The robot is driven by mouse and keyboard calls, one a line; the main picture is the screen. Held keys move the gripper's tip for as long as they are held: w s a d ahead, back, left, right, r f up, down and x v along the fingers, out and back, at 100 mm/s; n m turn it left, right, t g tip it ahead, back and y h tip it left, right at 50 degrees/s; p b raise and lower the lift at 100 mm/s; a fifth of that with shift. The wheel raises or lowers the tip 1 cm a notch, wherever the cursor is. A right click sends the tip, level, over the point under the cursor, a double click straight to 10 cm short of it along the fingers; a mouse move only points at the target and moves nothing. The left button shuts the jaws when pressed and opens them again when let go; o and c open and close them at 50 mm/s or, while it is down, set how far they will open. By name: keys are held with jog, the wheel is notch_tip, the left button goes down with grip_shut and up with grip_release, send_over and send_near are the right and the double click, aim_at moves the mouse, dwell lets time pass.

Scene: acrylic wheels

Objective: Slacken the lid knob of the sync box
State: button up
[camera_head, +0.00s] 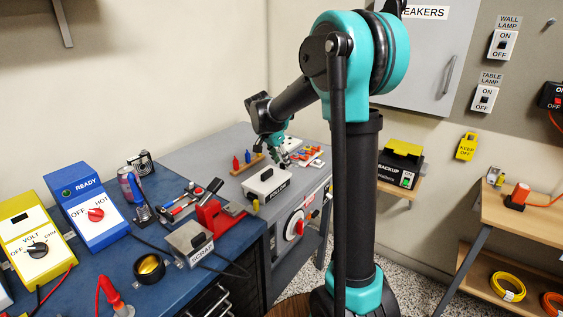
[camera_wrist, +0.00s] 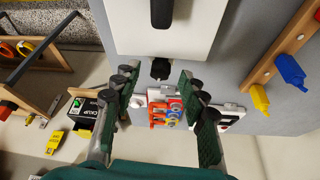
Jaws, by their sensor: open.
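A white box with a black handle on its lid (camera_head: 268,184) stands on the grey bench; I take it for the sync box, but its label is too small to read. In the wrist view the white box (camera_wrist: 205,40) fills the top middle. A small dark knob-like part (camera_wrist: 160,68) sticks out from its near edge. My gripper (camera_head: 284,160) is above the bench behind the box. In the wrist view my gripper (camera_wrist: 160,85) is open, its fingers on either side of the knob-like part and apart from it. I cannot tell the height gap.
A tray of red, orange and blue parts (camera_wrist: 170,112) lies below and between my fingers in the wrist view. A wooden rack with coloured pieces (camera_head: 247,165) stands beside the box. A red dial (camera_head: 297,224) is on the bench front. The blue bench (camera_head: 120,250) is cluttered.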

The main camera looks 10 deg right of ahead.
jog(key=shift+d+f, duration=0.1)
jog(key=shift+f, duration=0.15)
grip_shut()
jog(key=shift+d+n+t+y, duration=0.1)
jog(key=shift+n+t+y, duration=0.25)
jog(key=shift+n, duration=0.8)
jog(key=shift+n+t+y, duration=0.25)
jog(key=shift+n+t, duration=0.1)
jog(key=shift+n, duration=0.8)
grip_release()
jog(key=shift+s+r, duration=0.1)
jog(key=v, duration=1.1)
jog(key=shift+r, duration=0.4)
